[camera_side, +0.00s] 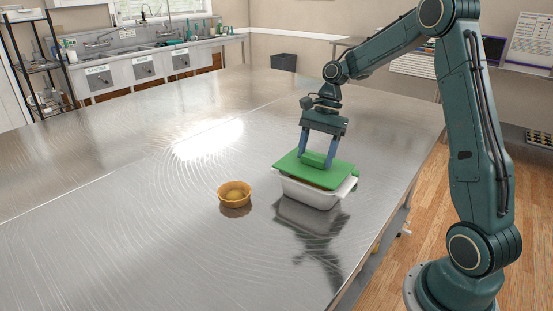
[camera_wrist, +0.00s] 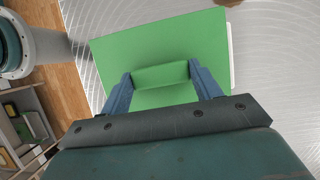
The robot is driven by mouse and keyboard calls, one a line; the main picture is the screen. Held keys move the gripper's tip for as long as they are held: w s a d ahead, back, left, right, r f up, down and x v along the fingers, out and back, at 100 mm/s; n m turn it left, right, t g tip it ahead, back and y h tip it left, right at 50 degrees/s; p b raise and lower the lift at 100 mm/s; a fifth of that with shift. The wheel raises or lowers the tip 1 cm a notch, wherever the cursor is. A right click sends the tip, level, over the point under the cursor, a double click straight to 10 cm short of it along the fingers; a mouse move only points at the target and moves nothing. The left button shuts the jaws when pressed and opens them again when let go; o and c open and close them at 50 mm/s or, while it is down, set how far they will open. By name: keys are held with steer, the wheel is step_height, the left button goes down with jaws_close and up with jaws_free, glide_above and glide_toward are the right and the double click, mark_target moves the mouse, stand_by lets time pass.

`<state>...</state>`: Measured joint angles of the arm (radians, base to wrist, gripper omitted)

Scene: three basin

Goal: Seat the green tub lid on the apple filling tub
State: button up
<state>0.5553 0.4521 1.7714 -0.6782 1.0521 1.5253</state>
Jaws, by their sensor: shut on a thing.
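My gripper (camera_side: 317,160) is shut on the raised handle of the green tub lid (camera_side: 292,164). In the wrist view, my gripper (camera_wrist: 160,74) has one finger at each end of that handle, and the green lid (camera_wrist: 125,50) fills the middle. The white apple filling tub (camera_side: 312,195) stands on the metal table directly under the lid. The lid looks turned relative to the tub, whose pale rim shows past the lid at the right. A thin brown strip shows between lid and tub. I cannot tell whether they touch. The lid hides most of the tub's inside.
A small golden pastry shell (camera_side: 235,193) sits on the metal table (camera_side: 130,235) left of the tub. The table around both is clear. The table's right edge is close to the tub. Sinks (camera_side: 140,67) and a shelf rack stand far back left.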

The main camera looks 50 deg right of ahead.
steer(key=shift+f, duration=0.8)
stand_by(1.1)
steer(key=o, duration=1.1)
steer(key=shift+c, duration=0.2)
steer(key=shift+v, duration=1.5)
steer(key=v, duration=0.7)
steer(key=shift+d+r, duration=0.2)
steer(key=shift+a, duration=0.1)
